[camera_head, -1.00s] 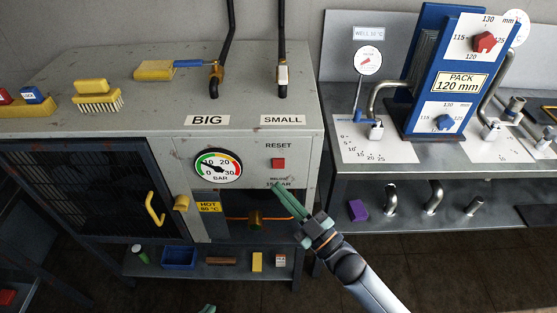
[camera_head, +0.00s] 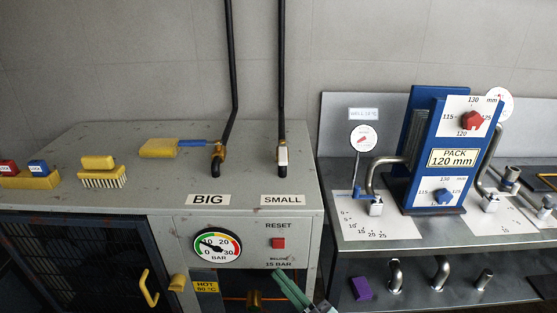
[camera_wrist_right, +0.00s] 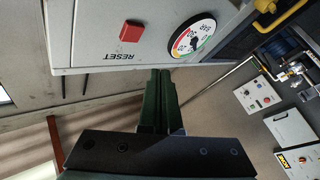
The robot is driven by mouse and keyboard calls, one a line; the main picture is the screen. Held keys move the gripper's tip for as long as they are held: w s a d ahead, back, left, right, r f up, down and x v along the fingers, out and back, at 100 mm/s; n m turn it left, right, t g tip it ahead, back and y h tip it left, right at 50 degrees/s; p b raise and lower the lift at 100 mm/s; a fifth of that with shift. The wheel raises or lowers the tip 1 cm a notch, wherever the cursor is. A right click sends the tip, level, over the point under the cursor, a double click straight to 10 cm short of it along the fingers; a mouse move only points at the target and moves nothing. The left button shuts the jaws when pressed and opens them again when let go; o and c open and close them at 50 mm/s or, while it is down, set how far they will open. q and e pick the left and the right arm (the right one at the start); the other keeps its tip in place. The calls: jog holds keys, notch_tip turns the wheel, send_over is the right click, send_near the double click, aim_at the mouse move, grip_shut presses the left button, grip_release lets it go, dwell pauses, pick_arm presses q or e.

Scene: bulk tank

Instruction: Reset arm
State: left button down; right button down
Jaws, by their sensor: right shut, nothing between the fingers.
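My right gripper (camera_head: 291,289) shows at the bottom of the head view, its green fingers just below and right of the "BELOW 15 BAR" label on the grey machine's front. In the right wrist view its fingers (camera_wrist_right: 160,92) are together and empty, pointing towards the machine. The red RESET button (camera_head: 278,243) is on the machine's front panel above the fingers, and it also shows in the right wrist view (camera_wrist_right: 131,31). The fingers do not appear to touch the button. My left gripper is not in view.
The pressure gauge (camera_head: 217,247) is left of the button. The machine's top (camera_head: 150,205) carries brushes and two black pipes. At right, a metal bench (camera_head: 470,244) bears a blue PACK 120 mm stand (camera_head: 432,195). A purple block (camera_head: 361,287) lies on its lower shelf.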

jog(key=s+d+f+m+g+h, duration=0.3)
jog(key=s+d+f+m+h, duration=0.3)
jog(key=s+d+f, duration=0.2)
jog(key=s+d+f+m+g+h, duration=0.3)
jog(key=s+d+f+m+h, duration=0.3)
jog(key=s+f, duration=0.4)
notch_tip(320, 180, down, 2)
jog(key=shift+s+d, duration=0.35)
jog(key=shift+d, duration=0.55)
jog(key=shift+a, duration=0.15)
